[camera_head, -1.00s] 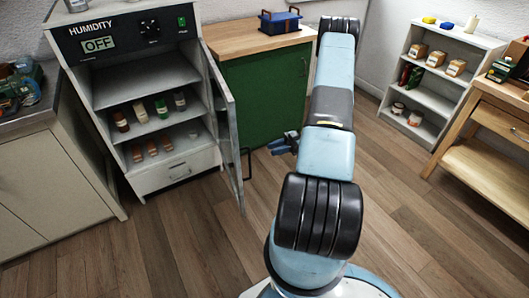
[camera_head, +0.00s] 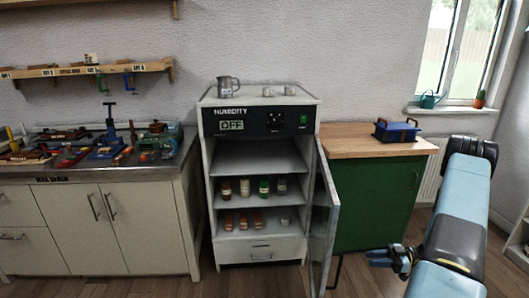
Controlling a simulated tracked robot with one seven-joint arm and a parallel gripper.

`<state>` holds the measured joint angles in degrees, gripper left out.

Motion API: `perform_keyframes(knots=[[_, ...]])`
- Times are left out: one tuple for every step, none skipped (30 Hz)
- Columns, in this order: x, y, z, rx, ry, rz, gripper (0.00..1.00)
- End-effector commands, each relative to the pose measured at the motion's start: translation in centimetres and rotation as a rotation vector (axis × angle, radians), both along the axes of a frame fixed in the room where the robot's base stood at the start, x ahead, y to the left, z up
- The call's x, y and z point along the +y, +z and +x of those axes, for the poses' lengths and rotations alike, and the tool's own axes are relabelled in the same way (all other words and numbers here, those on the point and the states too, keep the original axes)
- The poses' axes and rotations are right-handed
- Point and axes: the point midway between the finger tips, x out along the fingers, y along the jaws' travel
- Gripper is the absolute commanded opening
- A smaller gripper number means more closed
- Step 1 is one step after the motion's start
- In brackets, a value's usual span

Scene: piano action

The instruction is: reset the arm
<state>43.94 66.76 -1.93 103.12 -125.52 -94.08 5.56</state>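My arm stands at the right of the head view, bent, with its dark elbow joint up near the window side. My gripper (camera_head: 379,258) shows small beside the arm, pointing left, in front of the green cabinet (camera_head: 372,205). Its fingers are too small to tell whether they are apart or together. I see no object in it. It is clear of the humidity cabinet's open glass door (camera_head: 325,225), to the right of it.
The humidity cabinet (camera_head: 260,113) reads OFF and holds several jars on its shelves. A metal jug (camera_head: 228,86) stands on top. A blue toolbox (camera_head: 397,131) sits on the wooden counter. A cluttered workbench (camera_head: 72,177) is at left. Wooden floor shows at lower right.

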Motion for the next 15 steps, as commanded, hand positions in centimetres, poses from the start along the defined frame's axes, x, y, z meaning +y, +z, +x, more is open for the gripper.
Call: perform_keyframes(knots=[[0.1,0.9,1.2,-0.015,-0.018,-0.039,0.29],[0.2,1.4,1.9,-0.024,-0.034,-0.067,0.29],[0.4,2.1,3.1,-0.038,-0.057,-0.109,0.29],[0.4,2.7,4.0,-0.048,-0.076,-0.140,0.29],[0.5,3.3,4.9,-0.058,-0.098,-0.172,0.29],[0.6,4.1,6.1,-0.071,-0.125,-0.215,0.29],[0.7,4.8,7.0,-0.080,-0.147,-0.247,0.29],[0.7,5.5,7.8,-0.090,-0.169,-0.278,0.29],[0.8,6.4,8.9,-0.100,-0.198,-0.317,0.29],[0.9,7.1,9.7,-0.109,-0.219,-0.346,0.29],[0.9,7.8,10.5,-0.118,-0.242,-0.375,0.29],[0.9,8.8,11.5,-0.128,-0.273,-0.412,0.29],[1.0,9.6,12.2,-0.134,-0.297,-0.439,0.29],[1.0,10.4,12.9,-0.142,-0.321,-0.466,0.29],[1.0,11.5,13.8,-0.150,-0.353,-0.501,0.29]])
